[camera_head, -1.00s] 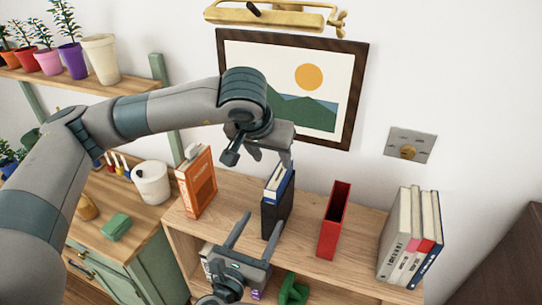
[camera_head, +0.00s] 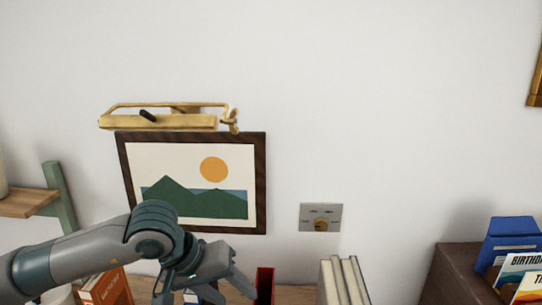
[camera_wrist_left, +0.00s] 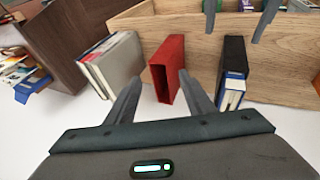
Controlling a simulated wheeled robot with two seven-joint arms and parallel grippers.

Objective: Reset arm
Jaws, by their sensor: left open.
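My left gripper (camera_head: 208,290) hangs at the bottom of the head view, in front of the wall and above the wooden shelf top. Its fingers are spread and nothing is between them. In the left wrist view the left gripper (camera_wrist_left: 160,95) is open, with the red holder (camera_wrist_left: 167,68) beyond its fingers, apart from them. The fingers of my right gripper (camera_wrist_left: 238,14) show at the top of that view, spread apart and seemingly empty. The right gripper is out of the head view.
The red holder (camera_head: 265,284), pale books (camera_head: 342,281) and an orange book (camera_head: 106,288) stand along the shelf. A black holder (camera_wrist_left: 234,55) with a blue book is near the left gripper. A framed picture (camera_head: 190,225), brass lamp (camera_head: 160,121) and wall plate (camera_head: 321,210) hang above.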

